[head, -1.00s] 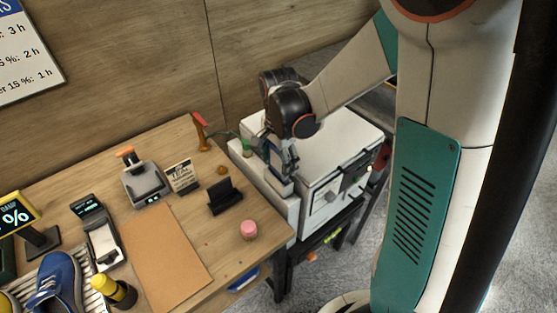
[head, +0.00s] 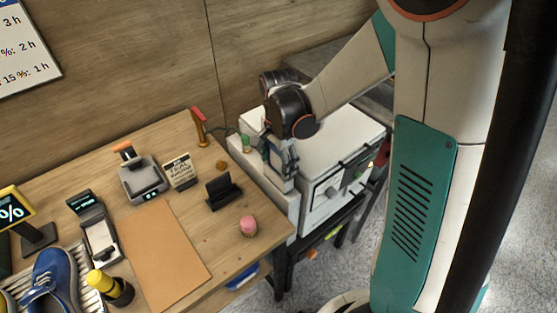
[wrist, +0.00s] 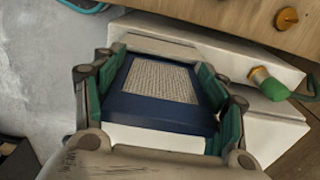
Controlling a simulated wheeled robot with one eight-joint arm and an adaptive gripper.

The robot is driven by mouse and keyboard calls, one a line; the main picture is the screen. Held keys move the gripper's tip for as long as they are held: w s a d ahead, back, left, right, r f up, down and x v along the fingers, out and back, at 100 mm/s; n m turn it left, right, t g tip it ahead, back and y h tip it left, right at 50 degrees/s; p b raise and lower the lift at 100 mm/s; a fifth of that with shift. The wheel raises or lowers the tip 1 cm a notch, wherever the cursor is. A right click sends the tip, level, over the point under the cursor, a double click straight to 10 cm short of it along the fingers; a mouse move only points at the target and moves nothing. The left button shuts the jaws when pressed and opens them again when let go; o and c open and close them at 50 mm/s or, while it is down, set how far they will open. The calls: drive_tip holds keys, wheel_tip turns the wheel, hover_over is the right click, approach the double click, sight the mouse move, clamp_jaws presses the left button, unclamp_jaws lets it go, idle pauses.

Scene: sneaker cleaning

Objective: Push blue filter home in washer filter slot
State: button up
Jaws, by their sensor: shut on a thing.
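The blue filter (wrist: 143,108), a dark blue frame with a pale mesh panel, fills the middle of the wrist view. My gripper (wrist: 162,66) is shut on it, with green finger pads along both sides. The white washer (head: 338,138) stands right of the table in the head view; its white casing (wrist: 240,66) also shows around the filter in the wrist view. My gripper (head: 282,163) is at the washer's left side in the head view. The slot is hidden by the filter and fingers, and I cannot tell how deep the filter sits.
A green-capped hose fitting (wrist: 268,84) lies close to the right finger; it also shows in the head view (head: 246,143). The wooden table (head: 235,280) adjoins the washer's left. It carries a pink cylinder (head: 248,226), a black stand (head: 223,191) and a blue sneaker (head: 52,282).

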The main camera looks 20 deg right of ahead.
drive_tip(key=shift+f+b, duration=0.55)
drive_tip(key=shift+f, duration=0.15)
drive_tip(key=o, duration=1.1)
drive_tip(key=shift+c, duration=0.2)
wheel_tip(320, 180, up, 12)
drive_tip(key=s+r+n+t, duration=0.2)
drive_tip(key=s+n+t, duration=0.1)
drive_tip(key=s+n, duration=0.4)
drive_tip(key=s+r+n+t, duration=0.2)
drive_tip(key=s+n+t, duration=0.2)
drive_tip(key=s+n, duration=0.3)
drive_tip(key=shift+s+r, duration=0.4)
drive_tip(key=shift+s, duration=0.1)
